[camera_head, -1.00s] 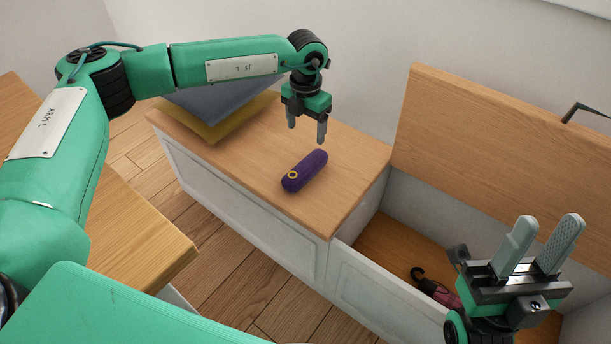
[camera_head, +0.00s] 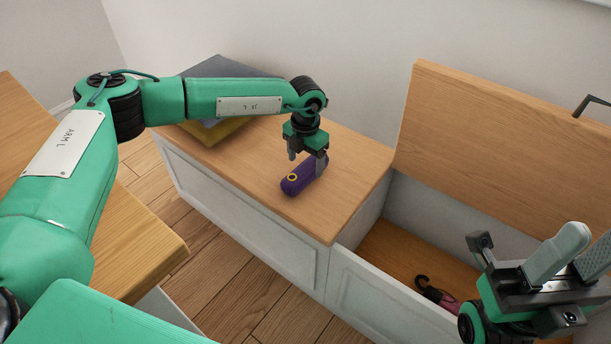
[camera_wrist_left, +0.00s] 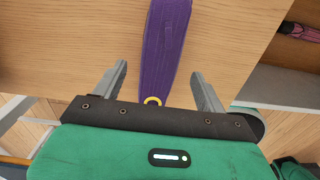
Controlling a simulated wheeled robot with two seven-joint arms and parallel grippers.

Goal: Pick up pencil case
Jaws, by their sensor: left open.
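The purple pencil case (camera_head: 297,183) with a yellow ring lies on the wooden top of the white cabinet. My left gripper (camera_head: 307,165) is open, pointing down, just over the far part of the case. In the left wrist view the case (camera_wrist_left: 163,50) lies lengthwise between the two spread fingers of the left gripper (camera_wrist_left: 160,88), with a gap on each side. The head view does not show how far down beside the case the fingertips reach. My right gripper (camera_head: 572,254) is at the lower right, its fingers apart and empty, pointing up.
Grey and yellow flat items (camera_head: 216,132) lie on the cabinet top (camera_head: 250,168) behind my left arm. To the right is an open bench compartment with a raised wooden lid (camera_head: 480,150); inside lies a dark pink umbrella (camera_head: 436,294). A wooden table edge (camera_head: 130,245) is at left.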

